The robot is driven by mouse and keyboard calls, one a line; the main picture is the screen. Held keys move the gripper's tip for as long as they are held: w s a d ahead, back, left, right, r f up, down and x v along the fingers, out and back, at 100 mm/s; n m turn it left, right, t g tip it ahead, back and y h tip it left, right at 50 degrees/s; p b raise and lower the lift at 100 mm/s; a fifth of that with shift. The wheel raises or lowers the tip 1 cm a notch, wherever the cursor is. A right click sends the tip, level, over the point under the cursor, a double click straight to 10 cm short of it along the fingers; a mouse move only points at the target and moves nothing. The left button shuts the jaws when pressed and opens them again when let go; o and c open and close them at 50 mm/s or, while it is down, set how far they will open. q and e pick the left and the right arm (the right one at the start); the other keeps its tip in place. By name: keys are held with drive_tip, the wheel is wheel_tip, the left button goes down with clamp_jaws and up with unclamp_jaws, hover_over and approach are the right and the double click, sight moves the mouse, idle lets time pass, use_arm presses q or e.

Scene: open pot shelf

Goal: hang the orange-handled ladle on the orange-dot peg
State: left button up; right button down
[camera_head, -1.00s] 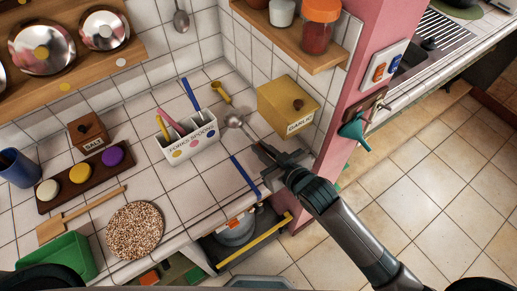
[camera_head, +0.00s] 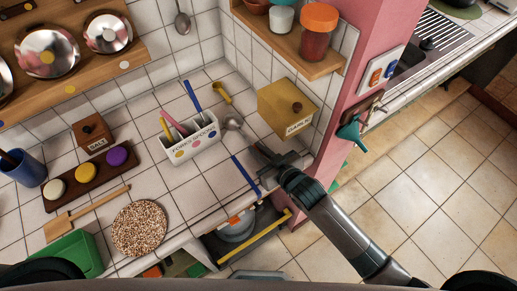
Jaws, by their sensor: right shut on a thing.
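A metal ladle lies over the counter, its round bowl (camera_head: 233,123) showing between the cutlery holder and the wooden box. Its thin shaft runs down right to my right gripper (camera_head: 266,157). My right gripper is shut on the ladle near the counter's right end. The handle is hidden by the jaws, so its orange colour does not show. I cannot tell whether the bowl touches the counter. I cannot make out the orange-dot peg. My left gripper is out of view.
A lettered wooden box (camera_head: 288,108) stands behind my right gripper. A white cutlery holder (camera_head: 193,143) and a blue strip (camera_head: 246,175) are to its left. A teal funnel (camera_head: 351,132) hangs on the pink pillar (camera_head: 345,100). A wooden shelf (camera_head: 295,45) projects above.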

drive_tip(key=shift+f, duration=0.1)
drive_tip(key=c, duration=1.8)
unclamp_jaws()
drive_tip(key=shift+f+b, duration=0.2)
drive_tip(key=shift+b, duration=0.25)
drive_tip(key=b+v, duration=0.6)
drive_tip(key=v, duration=1.1)
drive_tip(key=shift+s+a+r, duration=0.15)
drive_tip(key=shift+s+r, duration=0.05)
drive_tip(key=shift+s, duration=0.25)
